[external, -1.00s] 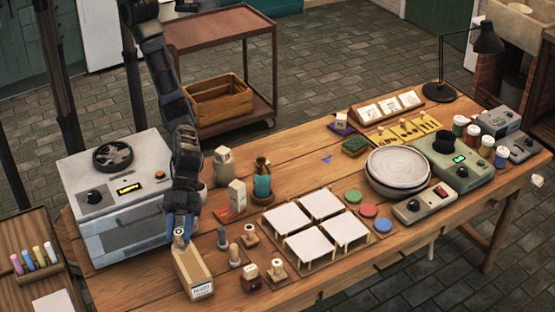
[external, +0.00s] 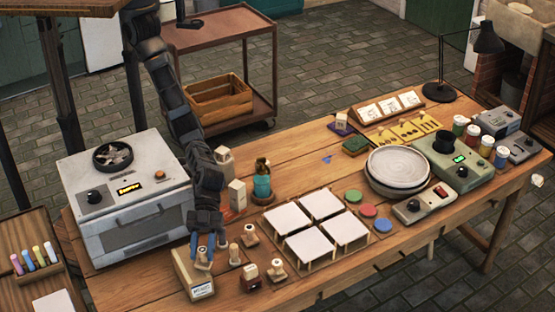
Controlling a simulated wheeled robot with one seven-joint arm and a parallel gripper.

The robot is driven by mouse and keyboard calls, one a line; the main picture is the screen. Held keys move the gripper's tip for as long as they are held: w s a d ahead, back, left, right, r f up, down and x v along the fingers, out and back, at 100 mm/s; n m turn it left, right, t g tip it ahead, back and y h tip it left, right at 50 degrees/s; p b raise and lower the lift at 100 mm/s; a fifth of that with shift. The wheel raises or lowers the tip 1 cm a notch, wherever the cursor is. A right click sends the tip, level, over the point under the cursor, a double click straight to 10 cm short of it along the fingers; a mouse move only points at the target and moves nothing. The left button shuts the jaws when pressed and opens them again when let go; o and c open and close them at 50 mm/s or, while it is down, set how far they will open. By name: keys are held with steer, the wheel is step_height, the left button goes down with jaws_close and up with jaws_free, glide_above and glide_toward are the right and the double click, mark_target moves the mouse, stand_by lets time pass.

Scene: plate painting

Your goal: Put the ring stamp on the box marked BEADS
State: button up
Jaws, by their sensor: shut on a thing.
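My gripper (external: 208,243) is pointing down with its blue fingers over the cardboard box (external: 187,277) at the front left of the table. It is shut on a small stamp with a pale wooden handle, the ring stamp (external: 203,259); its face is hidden. The stamp is at the box's top, toward its right side; I cannot tell whether it touches the box. The box has a white label on its front end, too small to read surely, matching the BEADS box.
White tiles on stands (external: 319,203) lie further right. A kiln-like grey oven (external: 130,215) stands left. A bottle (external: 262,182) stands behind.

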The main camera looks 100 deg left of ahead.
steer(key=shift+f, duration=0.1)
steer(key=o, duration=1.1)
steer(key=shift+r, duration=0.2)
steer(key=v, duration=1.2)
